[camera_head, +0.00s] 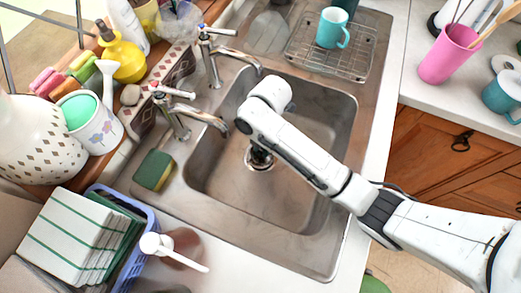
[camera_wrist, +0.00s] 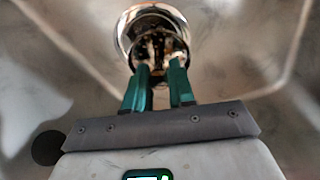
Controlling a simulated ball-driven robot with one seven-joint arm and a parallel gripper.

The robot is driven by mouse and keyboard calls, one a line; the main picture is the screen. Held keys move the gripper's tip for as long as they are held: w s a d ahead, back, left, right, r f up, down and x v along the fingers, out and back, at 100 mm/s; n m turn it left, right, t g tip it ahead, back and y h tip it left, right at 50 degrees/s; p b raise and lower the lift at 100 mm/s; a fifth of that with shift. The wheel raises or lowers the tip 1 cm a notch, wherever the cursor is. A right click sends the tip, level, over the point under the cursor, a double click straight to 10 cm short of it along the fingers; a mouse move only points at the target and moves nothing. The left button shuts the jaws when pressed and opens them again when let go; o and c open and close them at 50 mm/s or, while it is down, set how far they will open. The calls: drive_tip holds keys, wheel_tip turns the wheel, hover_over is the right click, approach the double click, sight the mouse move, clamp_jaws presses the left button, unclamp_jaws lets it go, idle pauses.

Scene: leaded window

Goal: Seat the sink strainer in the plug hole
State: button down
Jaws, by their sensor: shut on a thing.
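The sink strainer (camera_wrist: 150,28) is a shiny, round metal piece at the top centre of the wrist view. My gripper (camera_wrist: 158,68) has its two green fingers shut on the strainer's near part. In the head view my gripper (camera_head: 260,150) points down into the sink basin (camera_head: 215,160), low over its floor. A bright metal ring (camera_head: 259,166) shows just below it at the drain spot. I cannot tell how much of this ring is strainer and how much is plug hole. The plug hole is mostly hidden, and whether the strainer touches it cannot be told.
Two taps (camera_head: 180,118) stand along the basin's left side. A green and yellow sponge (camera_head: 154,170) lies on the left rim. A wire rack (camera_head: 330,48) with a teal mug (camera_head: 332,28) is behind the basin. A blue dish rack (camera_head: 137,262) stands at lower left. The basin floor is otherwise clear.

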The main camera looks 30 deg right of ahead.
sight(261, 151)
drive_tip(key=shift+w+a+f, duration=0.1)
drive_tip(key=shift+w+f, duration=0.25)
drive_tip(key=shift+f, duration=0.15)
drive_tip(key=shift+w+f, duration=0.1)
drive_tip(key=shift+f, duration=1.5)
drive_tip(key=c, duration=1)
unclamp_jaws()
drive_tip(key=shift+f, duration=0.1)
drive_tip(key=shift+o, duration=0.2)
drive_tip(key=shift+p, duration=0.3)
wheel_tip(261, 151, up, 12)
drive_tip(key=d, duration=0.1)
drive_tip(key=shift+w+d+b, duration=0.15)
drive_tip(key=shift+w+b, duration=0.1)
drive_tip(key=shift+b, duration=0.15)
